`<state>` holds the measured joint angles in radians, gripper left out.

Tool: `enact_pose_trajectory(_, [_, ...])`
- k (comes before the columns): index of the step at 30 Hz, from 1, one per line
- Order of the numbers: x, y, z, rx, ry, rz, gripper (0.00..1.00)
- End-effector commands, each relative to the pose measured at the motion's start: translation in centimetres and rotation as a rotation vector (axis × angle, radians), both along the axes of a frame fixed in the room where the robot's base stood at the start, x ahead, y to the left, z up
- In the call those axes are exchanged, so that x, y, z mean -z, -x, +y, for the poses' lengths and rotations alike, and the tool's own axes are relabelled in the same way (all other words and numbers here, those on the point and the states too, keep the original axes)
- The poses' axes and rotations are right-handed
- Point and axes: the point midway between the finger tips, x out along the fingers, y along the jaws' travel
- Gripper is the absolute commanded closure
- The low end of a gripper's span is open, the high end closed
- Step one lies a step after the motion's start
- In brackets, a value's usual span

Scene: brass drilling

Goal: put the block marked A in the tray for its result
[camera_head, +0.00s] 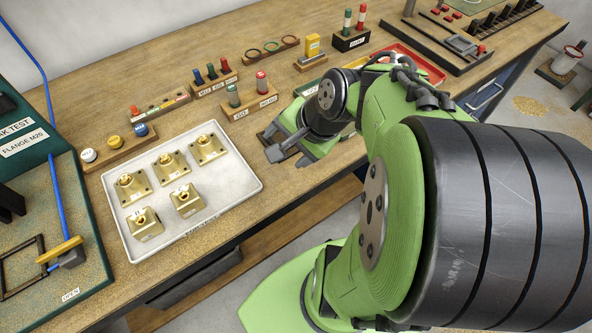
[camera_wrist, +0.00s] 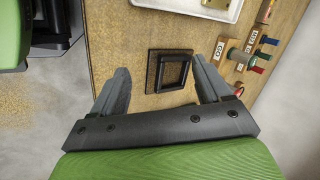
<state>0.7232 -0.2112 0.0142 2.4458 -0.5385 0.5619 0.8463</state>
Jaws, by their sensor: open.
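Several brass blocks stand in a white tray (camera_head: 240,190) on the bench in the head view, among them a front-left block (camera_head: 146,226) and a front-right block (camera_head: 187,201). Their marks are too small to read, so I cannot tell which is A. A red tray (camera_head: 432,73) and a green-edged tray (camera_head: 308,90), partly hidden by my arm, lie farther back. My gripper (camera_head: 285,147) is over the bench, right of the white tray. In the wrist view my gripper (camera_wrist: 160,88) is open and empty, its fingers either side of a dark square frame (camera_wrist: 168,72) on the bench.
Gauge stands (camera_head: 249,104) with red and green handles stand behind the white tray. A green leak-test station (camera_head: 40,140) is at the left, with a blue hose.

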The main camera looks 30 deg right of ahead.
Motion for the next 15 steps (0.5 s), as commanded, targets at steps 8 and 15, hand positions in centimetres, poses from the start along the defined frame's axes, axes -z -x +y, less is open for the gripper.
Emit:
enact_pose_trajectory(8, [-4.3, 8.2, 5.6, -0.886, 0.630, -0.085, 0.23])
enact_pose_trajectory(15, [-4.7, 9.7, 5.5, -1.015, 0.708, -0.100, 0.23])
